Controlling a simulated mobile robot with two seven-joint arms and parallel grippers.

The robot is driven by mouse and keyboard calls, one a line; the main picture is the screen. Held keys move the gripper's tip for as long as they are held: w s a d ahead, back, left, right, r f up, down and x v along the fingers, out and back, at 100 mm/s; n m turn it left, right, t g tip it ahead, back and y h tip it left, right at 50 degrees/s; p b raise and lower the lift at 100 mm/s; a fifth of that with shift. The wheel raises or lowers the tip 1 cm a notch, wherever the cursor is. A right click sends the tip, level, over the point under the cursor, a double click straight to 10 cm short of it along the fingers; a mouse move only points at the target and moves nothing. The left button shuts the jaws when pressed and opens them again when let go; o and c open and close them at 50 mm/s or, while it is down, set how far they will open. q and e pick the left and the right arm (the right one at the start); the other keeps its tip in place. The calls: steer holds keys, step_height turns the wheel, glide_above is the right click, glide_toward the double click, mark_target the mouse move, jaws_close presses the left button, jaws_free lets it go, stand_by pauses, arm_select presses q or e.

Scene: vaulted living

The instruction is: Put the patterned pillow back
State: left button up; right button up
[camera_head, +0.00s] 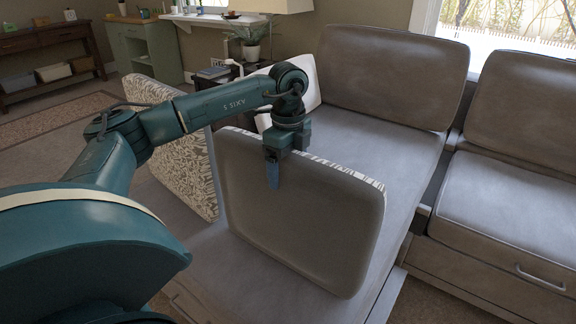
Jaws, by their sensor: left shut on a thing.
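My left gripper (274,171) points down at the top edge of an upright pillow (305,225) and is shut on it. One finger shows against its plain grey-brown near face; the other is hidden. A white-and-grey patterned strip shows along this pillow's top edge; its far face is hidden. The pillow stands tilted over the near part of the grey sofa seat (375,170); I cannot tell whether its bottom edge rests there. Another leaf-patterned piece (183,150) stands at the seat's left side, partly behind my left arm. My right gripper is not in view.
A grey back cushion (392,75) stands at the seat's far end, with a pale pillow (302,84) left of it. More sofa seating (510,200) lies at the right. A potted plant (249,42) stands behind. The seat beyond the held pillow is clear.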

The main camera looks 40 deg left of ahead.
arm_select(q)
steer(key=o, duration=1.7)
steer(key=shift+o, duration=0.2)
step_height(320, 180, up, 11)
steer(key=p, duration=0.3)
steer(key=shift+r, duration=0.65)
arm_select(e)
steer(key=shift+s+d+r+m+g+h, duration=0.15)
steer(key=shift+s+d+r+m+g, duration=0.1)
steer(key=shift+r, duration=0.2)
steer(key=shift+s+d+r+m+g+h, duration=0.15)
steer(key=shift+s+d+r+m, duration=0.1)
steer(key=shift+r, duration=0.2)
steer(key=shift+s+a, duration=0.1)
